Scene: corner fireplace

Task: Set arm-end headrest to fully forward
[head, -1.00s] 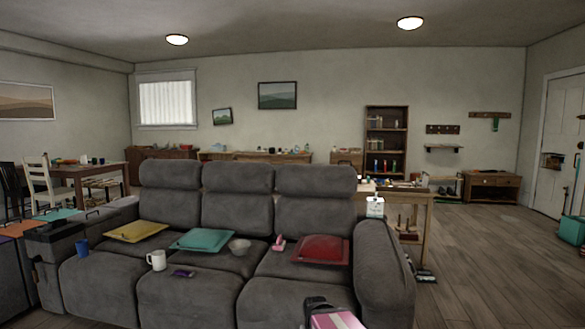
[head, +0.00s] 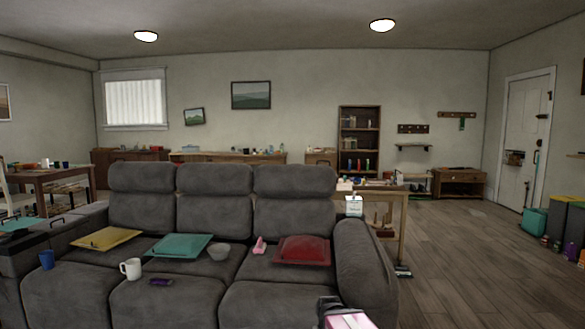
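A grey sofa (head: 180,305) with three padded headrests faces me. The left headrest (head: 141,177), middle headrest (head: 209,178) and right headrest (head: 295,180) stand along the top of the backrests. The right one is nearest the thick right sofa arm (head: 365,265). All three look roughly upright; their exact tilt is hard to tell from here. A dark and pink part at the bottom edge, right of centre, appears to be my gripper (head: 345,314). It is in front of the sofa, apart from the headrests. Its fingers are cut off by the frame.
A wooden table (head: 392,200) stands behind the right arm. Open floor (head: 460,260) lies to the right.

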